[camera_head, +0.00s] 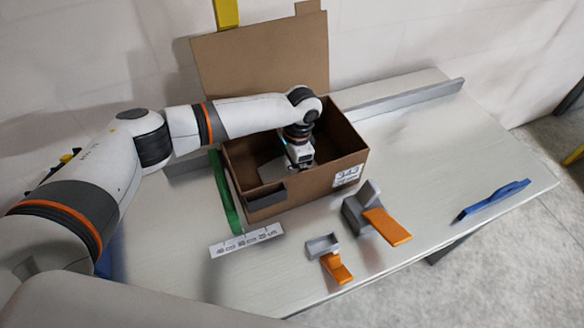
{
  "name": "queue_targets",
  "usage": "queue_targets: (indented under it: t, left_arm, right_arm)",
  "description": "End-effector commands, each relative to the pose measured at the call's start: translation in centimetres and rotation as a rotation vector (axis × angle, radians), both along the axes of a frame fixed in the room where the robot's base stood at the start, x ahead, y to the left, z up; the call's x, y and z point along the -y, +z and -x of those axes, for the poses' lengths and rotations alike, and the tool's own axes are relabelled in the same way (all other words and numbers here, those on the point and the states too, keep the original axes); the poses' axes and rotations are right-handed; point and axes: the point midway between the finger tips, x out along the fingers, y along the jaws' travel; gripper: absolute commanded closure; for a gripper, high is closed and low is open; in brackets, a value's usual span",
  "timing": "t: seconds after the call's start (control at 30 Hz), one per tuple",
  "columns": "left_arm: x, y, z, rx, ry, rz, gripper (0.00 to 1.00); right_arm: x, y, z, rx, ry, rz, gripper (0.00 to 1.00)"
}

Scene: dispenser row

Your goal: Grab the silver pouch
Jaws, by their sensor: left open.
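My left arm reaches in from the left and over the open cardboard box (318,185). My left gripper (301,160) points down inside the box, and its fingertips are hard to make out. A grey, flat piece (272,171) lies in the box just left of the gripper; it may be the silver pouch, but it is small and partly covered. I cannot tell whether the gripper touches it. My right gripper is not in view.
The box stands on a metal table (420,150) with its back flap raised. Grey-and-orange dispensers (385,226) (337,268) stand in front. A blue tool (494,199) lies at the right. A green strip (226,195) and a label strip (246,240) lie beside the box.

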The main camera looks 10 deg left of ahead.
Motion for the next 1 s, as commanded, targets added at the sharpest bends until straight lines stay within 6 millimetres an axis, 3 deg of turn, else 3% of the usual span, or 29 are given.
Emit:
queue_targets:
  t: [0.13,0.3,0.4,0.67,1.0]
  left_arm:
    - [0.0,0.0,0.0,0.0,0.0,0.0,0.03]
    - [0.0,0.0,0.0,0.0,0.0,0.0,0.31]
    - [0.0,0.0,0.0,0.001,0.0,0.001,0.42]
    - [0.0,0.6,-0.1,0.001,0.0,0.002,0.43]
    - [0.1,6.8,-0.1,0.002,0.0,0.003,0.43]
  right_arm:
    - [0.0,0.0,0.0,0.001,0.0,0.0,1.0]
    - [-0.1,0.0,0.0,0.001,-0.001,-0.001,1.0]
    - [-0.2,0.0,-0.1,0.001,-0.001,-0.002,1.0]
    - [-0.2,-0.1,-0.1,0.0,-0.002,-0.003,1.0]
    - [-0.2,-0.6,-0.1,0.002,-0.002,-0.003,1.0]
